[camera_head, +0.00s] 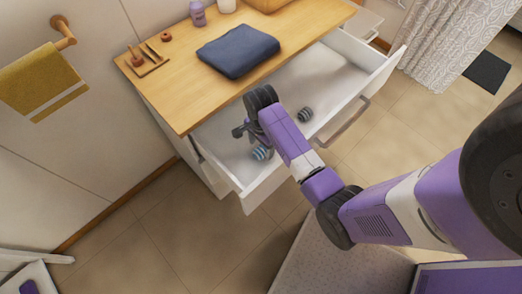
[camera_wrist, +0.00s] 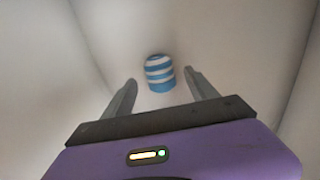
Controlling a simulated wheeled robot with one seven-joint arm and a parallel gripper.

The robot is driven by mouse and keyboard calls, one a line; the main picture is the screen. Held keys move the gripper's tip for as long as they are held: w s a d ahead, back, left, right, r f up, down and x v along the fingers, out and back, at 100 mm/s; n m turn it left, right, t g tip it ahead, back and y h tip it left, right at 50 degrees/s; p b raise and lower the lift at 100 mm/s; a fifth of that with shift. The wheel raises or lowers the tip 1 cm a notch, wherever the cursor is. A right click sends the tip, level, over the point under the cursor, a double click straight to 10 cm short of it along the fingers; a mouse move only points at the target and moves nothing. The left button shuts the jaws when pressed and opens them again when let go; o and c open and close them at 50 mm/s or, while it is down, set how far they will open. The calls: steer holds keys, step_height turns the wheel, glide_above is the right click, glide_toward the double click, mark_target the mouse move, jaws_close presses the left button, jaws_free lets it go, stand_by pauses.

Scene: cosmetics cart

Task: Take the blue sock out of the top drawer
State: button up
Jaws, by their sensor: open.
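The top drawer (camera_head: 335,68) is pulled open, with a white inside. A blue and white striped rolled sock (camera_wrist: 160,72) lies on the drawer floor in the wrist view, ahead of and roughly between my fingertips. It shows in the head view (camera_head: 262,153) at the drawer's left end, partly hidden by my gripper. My gripper (camera_wrist: 160,88) is open and empty, pointing down into the drawer; in the head view it (camera_head: 245,131) is just above and left of the sock. A second rolled sock, grey and dark striped (camera_head: 305,114), lies farther right in the drawer.
The wooden cart top (camera_head: 185,95) overhangs the drawer's back. On it are a folded dark blue cloth (camera_head: 238,51), a purple bottle (camera_head: 197,13) and a small wooden tray (camera_head: 147,62). The drawer walls stand close around my gripper. A yellow towel (camera_head: 42,78) hangs at left.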

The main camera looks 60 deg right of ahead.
mark_target(261, 149)
steer(key=shift+f, duration=1.2)
steer(key=c, duration=1.4)
steer(key=shift+r, duration=0.1)
steer(key=shift+r+p, duration=2.8)
steer(key=shift+r, duration=7.15)
